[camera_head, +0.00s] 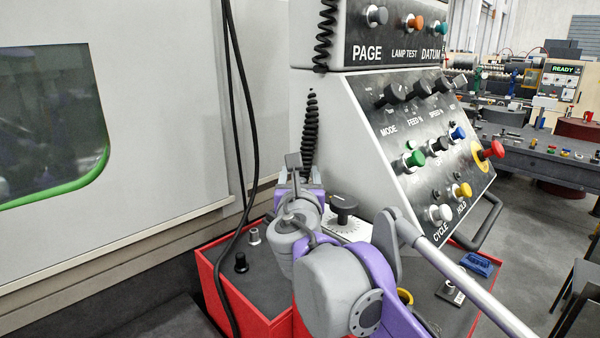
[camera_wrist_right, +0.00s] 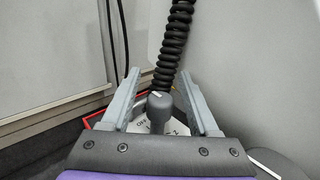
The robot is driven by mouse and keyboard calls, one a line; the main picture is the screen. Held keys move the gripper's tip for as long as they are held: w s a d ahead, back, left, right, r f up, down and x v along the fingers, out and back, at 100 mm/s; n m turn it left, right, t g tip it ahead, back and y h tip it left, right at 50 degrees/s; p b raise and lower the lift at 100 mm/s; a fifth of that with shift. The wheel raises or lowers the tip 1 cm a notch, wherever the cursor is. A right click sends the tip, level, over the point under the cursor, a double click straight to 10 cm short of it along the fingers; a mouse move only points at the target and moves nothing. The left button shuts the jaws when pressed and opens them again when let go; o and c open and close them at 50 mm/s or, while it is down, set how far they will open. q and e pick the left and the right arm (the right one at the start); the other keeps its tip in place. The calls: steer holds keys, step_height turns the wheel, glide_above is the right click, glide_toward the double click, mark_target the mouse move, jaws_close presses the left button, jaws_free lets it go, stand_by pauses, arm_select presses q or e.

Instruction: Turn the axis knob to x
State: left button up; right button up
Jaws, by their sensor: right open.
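In the right wrist view, a dark grey knob (camera_wrist_right: 160,105) with a white mark on its top stands on a white plate (camera_wrist_right: 143,128). Letters show on the plate, including what looks like a Z; the rest is covered. My right gripper (camera_wrist_right: 162,88) is open, with one finger on each side of the knob and a gap to both. In the head view my right gripper (camera_head: 293,162) is small and partly hidden by its own arm. I cannot make out this knob there; it seems to be behind the gripper. My left gripper is not in view.
A black dial knob (camera_head: 343,205) stands right of my wrist. A coiled black cable (camera_head: 310,120) hangs behind the gripper. The sloped control panel (camera_head: 400,165) with knobs and buttons rises on the right. A red-edged tray (camera_head: 262,318) lies below; a black cable (camera_head: 243,130) hangs left.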

steer(key=shift+w, duration=0.2)
steer(key=shift+c, duration=0.2)
jaws_close()
